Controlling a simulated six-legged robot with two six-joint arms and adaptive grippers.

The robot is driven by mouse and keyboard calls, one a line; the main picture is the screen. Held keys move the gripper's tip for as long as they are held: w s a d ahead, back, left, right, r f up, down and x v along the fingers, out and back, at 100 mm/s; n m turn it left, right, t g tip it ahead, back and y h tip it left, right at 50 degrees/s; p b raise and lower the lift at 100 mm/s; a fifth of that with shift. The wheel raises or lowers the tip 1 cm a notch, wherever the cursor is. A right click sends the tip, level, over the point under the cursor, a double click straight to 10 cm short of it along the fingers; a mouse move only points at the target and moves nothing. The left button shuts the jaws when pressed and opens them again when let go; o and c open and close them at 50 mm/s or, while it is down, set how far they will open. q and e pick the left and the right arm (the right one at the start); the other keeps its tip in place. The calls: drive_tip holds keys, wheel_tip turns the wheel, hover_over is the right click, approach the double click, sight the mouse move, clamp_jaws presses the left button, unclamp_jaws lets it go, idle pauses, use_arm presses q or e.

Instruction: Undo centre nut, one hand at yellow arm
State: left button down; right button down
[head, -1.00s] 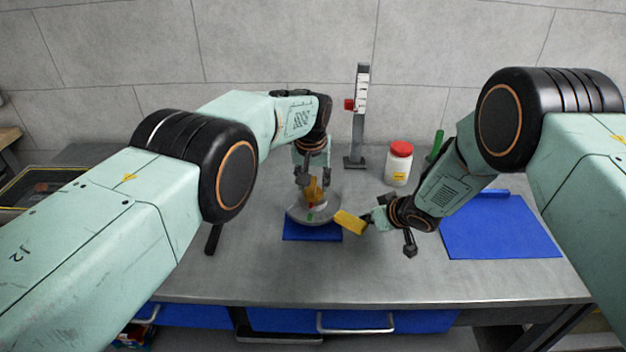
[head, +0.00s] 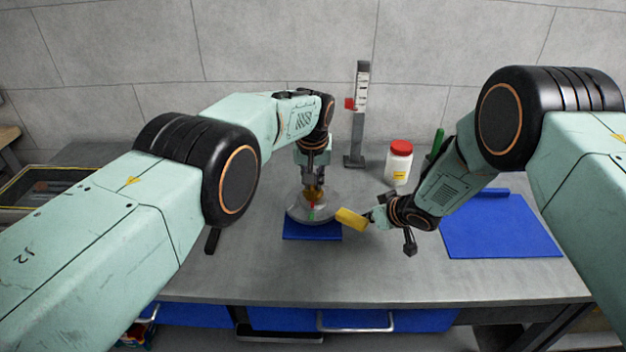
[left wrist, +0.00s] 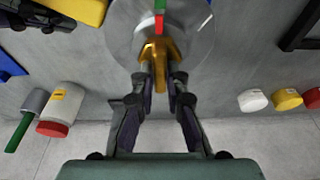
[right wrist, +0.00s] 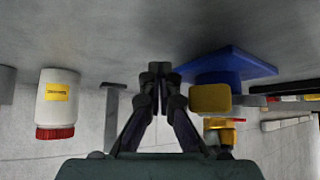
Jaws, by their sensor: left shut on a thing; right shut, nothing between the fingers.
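The grey round hub (head: 328,212) sits on a blue base (head: 310,232) and shows in the left wrist view (left wrist: 195,40). The brass centre nut (head: 313,194) is at its middle. My left gripper (left wrist: 160,85) points down from above and is shut on the nut (left wrist: 152,50). A red mark lines up with a green mark in the left wrist view. The yellow arm (head: 350,219) sticks out from the hub to the right. My right gripper (head: 372,218) is shut and empty beside the arm's outer end (right wrist: 210,98); I cannot tell whether they touch.
A white jar with red lid (head: 399,163) and a grey stand with a red slider (head: 357,120) are behind. A green handle (head: 436,145) shows behind my right arm. A blue mat (head: 500,228) lies at right. The bench front is clear.

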sight(368, 224)
use_arm(q)
drive_tip(key=shift+n+y, duration=0.3)
drive_tip(key=shift+n, duration=0.9)
use_arm(e)
drive_tip(key=shift+s+a, duration=0.1)
drive_tip(key=shift+s, duration=0.05)
drive_tip(key=shift+s+a, duration=0.4)
drive_tip(key=shift+s, duration=0.2)
drive_tip(key=shift+s+a, duration=0.35)
drive_tip(key=shift+s, duration=0.2)
drive_tip(key=shift+s+a, duration=1.05)
drive_tip(key=shift+s, duration=0.05)
drive_tip(key=shift+a, duration=0.1)
